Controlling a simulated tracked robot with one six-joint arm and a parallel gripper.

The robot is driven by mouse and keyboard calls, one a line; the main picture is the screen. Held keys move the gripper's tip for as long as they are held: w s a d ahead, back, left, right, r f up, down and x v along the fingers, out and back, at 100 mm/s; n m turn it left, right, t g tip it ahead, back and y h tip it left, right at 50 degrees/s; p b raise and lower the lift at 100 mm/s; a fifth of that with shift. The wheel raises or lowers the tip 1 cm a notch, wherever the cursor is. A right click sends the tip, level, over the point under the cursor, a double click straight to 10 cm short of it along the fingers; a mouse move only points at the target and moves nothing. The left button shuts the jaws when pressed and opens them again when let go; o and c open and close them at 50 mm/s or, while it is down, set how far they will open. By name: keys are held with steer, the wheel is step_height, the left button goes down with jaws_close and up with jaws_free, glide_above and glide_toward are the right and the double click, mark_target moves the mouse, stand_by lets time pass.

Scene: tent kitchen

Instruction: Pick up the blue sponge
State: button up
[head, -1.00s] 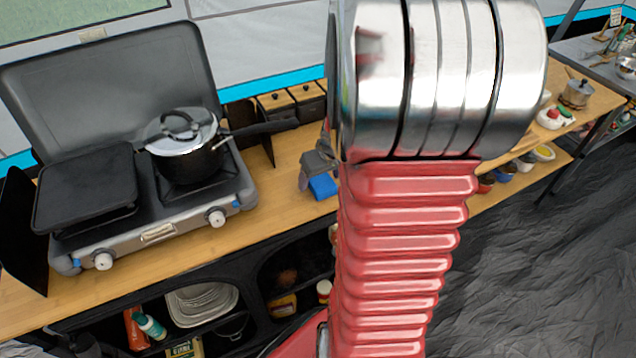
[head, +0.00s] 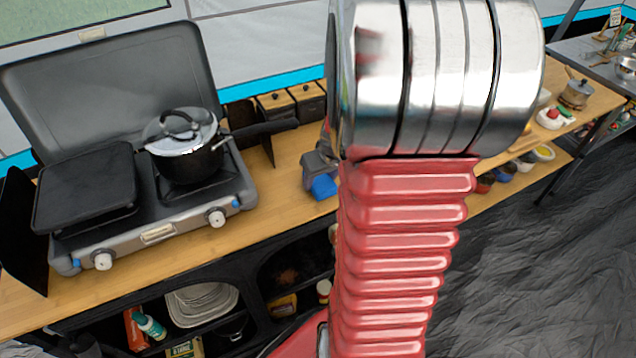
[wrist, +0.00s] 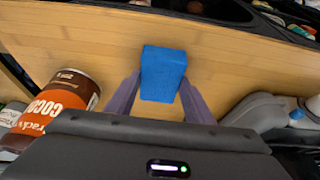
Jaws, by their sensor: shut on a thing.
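The blue sponge (wrist: 163,74) is a small blue block, seen in the wrist view between the two fingers of my gripper (wrist: 158,92). The gripper is shut on it, with a finger at each side. In the head view the sponge (head: 323,187) shows as a blue patch at the counter, just below my dark gripper (head: 314,168). My arm hides its right part. I cannot tell whether the sponge touches the wooden counter (head: 270,212).
A camping stove (head: 160,232) with a lidded pot (head: 187,150) stands left of the sponge. A cocoa tin (wrist: 58,105) is close left of the gripper in the wrist view. Shelves with plates (head: 203,304) are below the counter.

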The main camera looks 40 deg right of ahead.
mark_target(321, 180)
steer(key=c, duration=0.3)
steer(key=shift+c, duration=0.2)
step_height(321, 180, up, 10)
steer(key=shift+r, duration=0.25)
stand_by(0.6)
steer(key=o, duration=0.5)
steer(key=c, duration=0.3)
steer(key=shift+c, duration=0.2)
